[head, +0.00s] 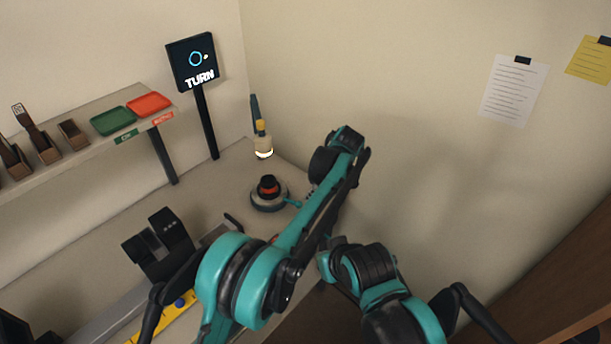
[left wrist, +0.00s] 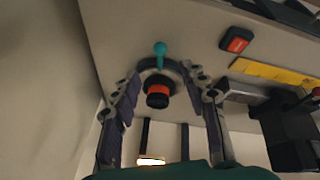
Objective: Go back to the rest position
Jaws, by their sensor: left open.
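My left arm reaches across the bench in the head view, and its gripper is mostly hidden behind its own links there. In the left wrist view my left gripper (left wrist: 162,74) is open, with its two fingers apart. A black and red lens part (left wrist: 158,92) on a round base with a teal lever (left wrist: 160,49) shows between the fingers. I cannot tell how far the fingers are from it. In the head view the lens part (head: 267,186) stands upright on its round base (head: 268,205), left of my arm. My right arm shows at the lower middle; its gripper is not visible.
A dark sign reading TURN (head: 192,62) stands at the back. A shelf holds a green tray (head: 113,121), a red tray (head: 149,103) and brown holders (head: 73,134). A cream holder (head: 263,145) stands near the corner. A black stand (head: 157,246) is left of my arm.

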